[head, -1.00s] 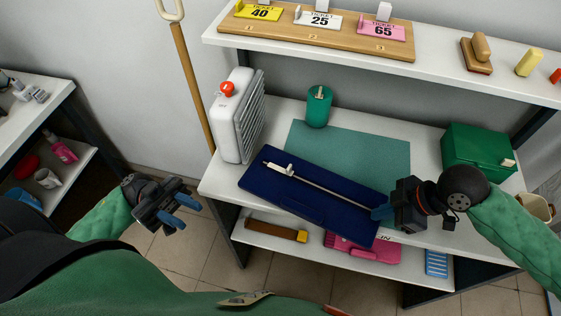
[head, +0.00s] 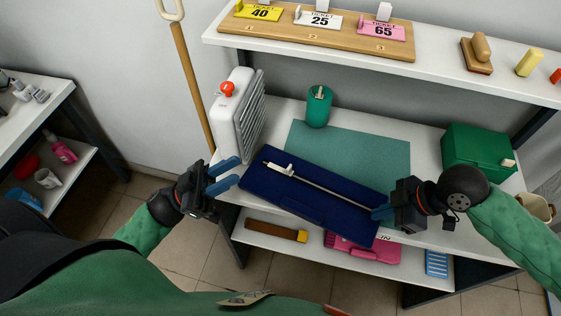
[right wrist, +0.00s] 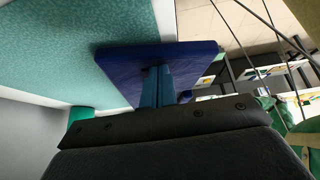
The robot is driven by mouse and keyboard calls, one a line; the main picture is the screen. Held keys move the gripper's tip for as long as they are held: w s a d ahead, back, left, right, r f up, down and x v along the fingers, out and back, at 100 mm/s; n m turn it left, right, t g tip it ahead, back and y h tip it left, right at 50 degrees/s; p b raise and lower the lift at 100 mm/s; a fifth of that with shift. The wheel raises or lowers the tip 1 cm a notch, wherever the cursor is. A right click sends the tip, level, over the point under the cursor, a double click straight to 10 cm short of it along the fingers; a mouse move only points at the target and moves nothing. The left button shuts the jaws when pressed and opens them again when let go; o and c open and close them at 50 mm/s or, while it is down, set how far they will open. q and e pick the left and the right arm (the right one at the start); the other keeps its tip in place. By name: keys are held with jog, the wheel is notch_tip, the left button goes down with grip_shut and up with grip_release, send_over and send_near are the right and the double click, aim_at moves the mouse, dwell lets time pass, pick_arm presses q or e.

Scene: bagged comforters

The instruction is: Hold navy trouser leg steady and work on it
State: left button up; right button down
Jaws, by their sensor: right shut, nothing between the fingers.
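The navy trouser leg (head: 300,205) lies flat and slantwise on the white bench, its near edge reaching past the bench's front. A thin pale rod with a white block at its left end (head: 284,169) lies along it. My right gripper (head: 378,212) is shut and empty, its fingertips at the right end of the navy cloth; the right wrist view shows its blue fingers together against the navy leg (right wrist: 190,62), contact hard to judge. My left gripper (head: 237,170) is open and empty, its blue fingers spread just left of the leg's left end, seemingly apart from it.
A green mat (head: 350,150) lies behind the leg. A white heater-like box (head: 236,115) stands close behind my left gripper. A green cup (head: 319,106) and a green box (head: 478,155) stand further back. A lower shelf holds a pink item (head: 365,247).

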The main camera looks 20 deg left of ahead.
aim_at(287, 170)
pick_arm(q)
jog(key=w+d+f+n+t+y, duration=0.2)
jog(key=w+n+t+y, duration=0.1)
jog(key=y, duration=0.2)
jog(key=w+d+f+n+t+y, duration=0.2)
jog(key=w+f+n+t+y, duration=0.1)
jog(key=y, duration=0.3)
jog(key=w+d+f+n+t+y, duration=0.2)
jog(key=w+f+n+y, duration=0.1)
jog(key=w+n+y, duration=0.2)
jog(key=shift+d+f+t+y, duration=0.1)
jog(key=shift+t+y, duration=0.3)
jog(key=shift+y, duration=0.3)
jog(key=d+f+g+y, duration=0.2)
jog(key=d+f, duration=0.1)
jog(key=shift+w+f+g+y, duration=0.35)
jog(key=shift+w+g, duration=0.2)
jog(key=shift+g, duration=0.35)
jog(key=shift+w+d+f+m+g, duration=0.15)
jog(key=shift+d+f+m+g, duration=0.1)
jog(key=shift+f+m+g, duration=0.25)
jog(key=shift+r, duration=0.1)
grip_shut()
